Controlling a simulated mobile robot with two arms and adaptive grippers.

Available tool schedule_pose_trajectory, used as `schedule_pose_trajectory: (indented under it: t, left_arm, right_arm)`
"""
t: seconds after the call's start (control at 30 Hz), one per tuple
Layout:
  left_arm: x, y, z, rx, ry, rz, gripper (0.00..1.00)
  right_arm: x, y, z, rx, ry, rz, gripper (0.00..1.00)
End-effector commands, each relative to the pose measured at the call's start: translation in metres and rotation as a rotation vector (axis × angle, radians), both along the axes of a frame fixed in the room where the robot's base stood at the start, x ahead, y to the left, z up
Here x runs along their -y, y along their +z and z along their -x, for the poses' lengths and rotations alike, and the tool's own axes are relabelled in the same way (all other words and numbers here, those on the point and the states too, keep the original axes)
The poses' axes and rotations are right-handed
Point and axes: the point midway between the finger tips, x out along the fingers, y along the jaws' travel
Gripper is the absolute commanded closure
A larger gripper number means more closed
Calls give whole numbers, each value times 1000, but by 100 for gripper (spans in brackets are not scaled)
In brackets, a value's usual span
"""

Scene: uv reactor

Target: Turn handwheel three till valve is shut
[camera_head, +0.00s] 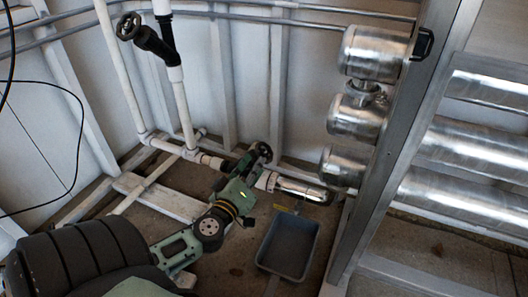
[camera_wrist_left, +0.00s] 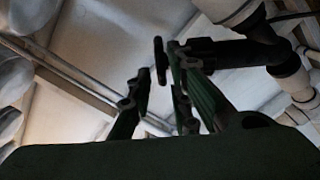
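A small black handwheel (camera_head: 264,151) sits on the low white pipe, just beyond my left gripper (camera_head: 248,163). In the left wrist view the handwheel (camera_wrist_left: 160,60) shows nearly edge-on, with its dark valve body (camera_wrist_left: 222,52) to the right. My left gripper (camera_wrist_left: 160,72) is open there, its two fingers apart with the wheel at the gap between their tips. I cannot tell if they touch it. Another black handwheel (camera_head: 128,26) is on a black angled valve (camera_head: 155,44) higher up at the left. No numbers are readable on the wheels. My right gripper is not in view.
A grey bin (camera_head: 288,245) stands on the floor right of my arm. Steel cylinders (camera_head: 355,118) and a metal frame post (camera_head: 405,130) rise at the right. White pipes (camera_head: 186,115) run down the back wall. A black cable (camera_head: 82,130) hangs at the left.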

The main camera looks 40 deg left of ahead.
Motion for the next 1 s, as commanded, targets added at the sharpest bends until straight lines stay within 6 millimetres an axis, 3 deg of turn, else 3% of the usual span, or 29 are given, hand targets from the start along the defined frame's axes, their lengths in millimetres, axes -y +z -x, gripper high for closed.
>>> schedule_pose_trajectory:
  t: [0.1, 0.33, 0.67, 0.87, 1.0]
  left_arm:
    - [-7, -1, -21, 4, -1, -3, 82]
    - [-15, -1, -46, 2, 0, -3, 82]
    - [-16, 0, -50, 0, 1, -1, 82]
    - [-16, 0, -50, 0, 1, -1, 99]
    - [-16, 0, -50, 0, 0, -1, 100]
  right_arm:
    - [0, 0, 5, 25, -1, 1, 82]
    - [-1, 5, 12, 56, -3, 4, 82]
    - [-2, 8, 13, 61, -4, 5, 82]
    - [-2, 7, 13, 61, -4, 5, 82]
    - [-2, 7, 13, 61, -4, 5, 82]
